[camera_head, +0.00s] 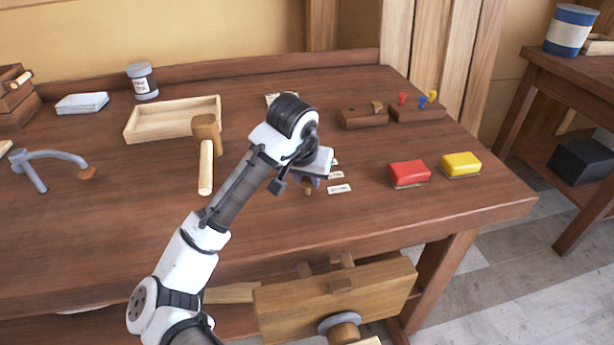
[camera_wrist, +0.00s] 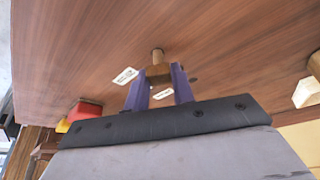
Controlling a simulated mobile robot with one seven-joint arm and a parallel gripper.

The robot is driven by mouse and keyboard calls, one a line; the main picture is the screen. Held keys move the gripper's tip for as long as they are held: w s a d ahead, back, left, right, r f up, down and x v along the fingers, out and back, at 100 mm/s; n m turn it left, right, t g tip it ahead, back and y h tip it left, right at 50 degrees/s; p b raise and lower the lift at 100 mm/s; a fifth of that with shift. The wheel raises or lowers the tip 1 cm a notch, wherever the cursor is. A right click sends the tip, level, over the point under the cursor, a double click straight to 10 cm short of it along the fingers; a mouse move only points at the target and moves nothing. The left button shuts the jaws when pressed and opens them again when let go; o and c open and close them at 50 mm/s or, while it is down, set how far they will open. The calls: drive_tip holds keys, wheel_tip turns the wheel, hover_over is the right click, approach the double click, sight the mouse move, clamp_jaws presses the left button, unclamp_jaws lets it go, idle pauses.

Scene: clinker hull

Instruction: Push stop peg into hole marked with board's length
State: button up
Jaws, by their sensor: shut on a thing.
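My gripper (camera_wrist: 159,72) has purple fingers closed on a wooden stop peg (camera_wrist: 157,56), with a squarish block between the fingertips and a thinner round end beyond them. The peg also shows below the gripper in the head view (camera_head: 308,190). Two white labels lie on the bench beside it: one left of the fingers (camera_wrist: 125,76) and one partly between them (camera_wrist: 163,94). Both also show right of my gripper in the head view, nearer (camera_head: 339,188) and farther (camera_head: 336,175). A small dark spot, perhaps a hole, shows right of the fingers. I cannot tell whether the peg touches the bench.
The wooden bench (camera_head: 450,205) has red (camera_head: 409,174) and yellow (camera_head: 461,164) blocks at right. Wooden holders (camera_head: 363,117) stand behind. A mallet (camera_head: 206,165), tray (camera_head: 140,124) and metal clamp (camera_head: 62,157) are at left. A vise (camera_head: 335,297) juts from the front.

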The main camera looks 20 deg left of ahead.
drive_tip(key=o, duration=1)
drive_tip(key=shift+f, duration=0.1)
wheel_tip(320, 180, up, 8)
drive_tip(key=p, duration=0.7)
